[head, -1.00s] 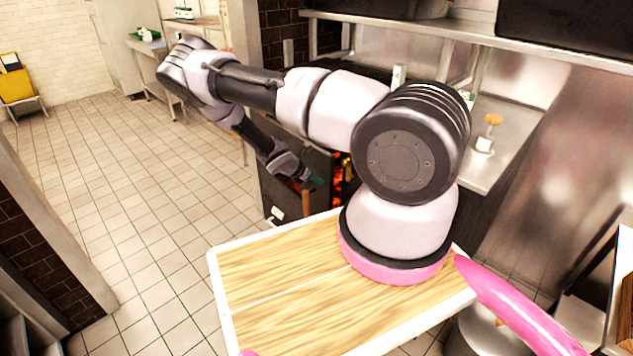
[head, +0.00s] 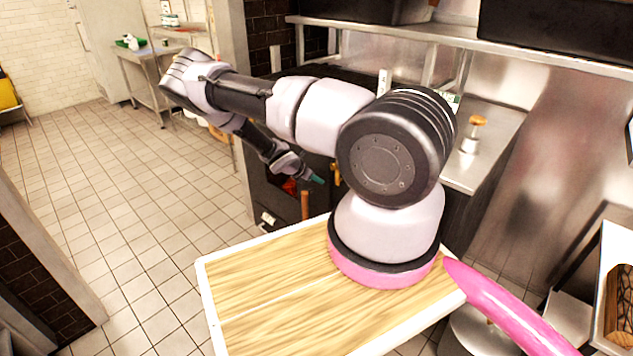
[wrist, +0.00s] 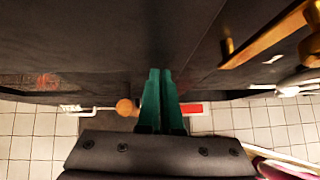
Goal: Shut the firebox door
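The firebox door (head: 318,194) is a dark panel on the dark oven front below the counter, partly hidden by my arm. A brass handle (head: 337,172) shows on it, and also in the wrist view (wrist: 262,38). A small orange-red glow (head: 290,186) shows beside my gripper. My gripper (head: 319,180), with teal fingers, is at the oven front. In the wrist view its fingers (wrist: 160,72) are together with nothing between them, against or very close to the dark panel. I cannot tell whether they touch it or whether the door is fully closed.
A wooden handle (head: 305,205) stands up near the oven's base. A steel counter (head: 488,140) lies to the right. My wood-topped base is in front. Open tiled floor (head: 150,230) lies to the left.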

